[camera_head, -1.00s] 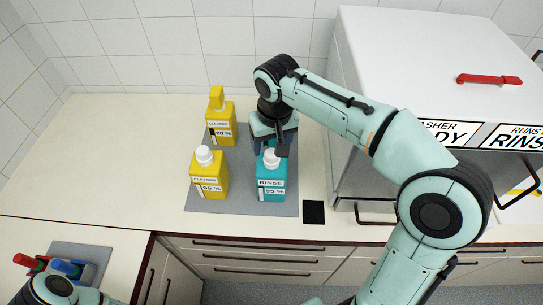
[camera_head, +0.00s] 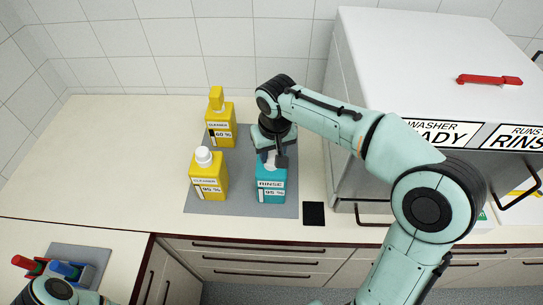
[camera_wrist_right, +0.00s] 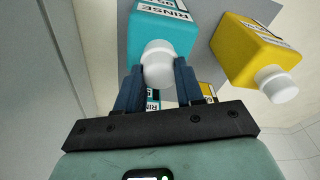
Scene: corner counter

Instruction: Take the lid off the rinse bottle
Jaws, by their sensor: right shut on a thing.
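The teal rinse bottle (camera_head: 271,188) stands upright at the front right of the grey mat in the head view. It also shows at the top of the right wrist view (camera_wrist_right: 165,25). Its white lid (camera_wrist_right: 158,64) is between the fingers of my right gripper (camera_wrist_right: 158,75), which is shut on it. In the head view my right gripper (camera_head: 273,160) is over the bottle's top and hides part of the lid. The lid appears to be at the bottle's neck; I cannot tell whether it is loose. My left arm shows at the bottom left, but its gripper does not show clearly.
A yellow cleaner bottle with a white lid (camera_head: 207,175) stands left of the rinse bottle. Another yellow bottle (camera_head: 220,125) stands behind it. A black square (camera_head: 314,213) lies right of the grey mat (camera_head: 232,204). The washer (camera_head: 350,150) is at right.

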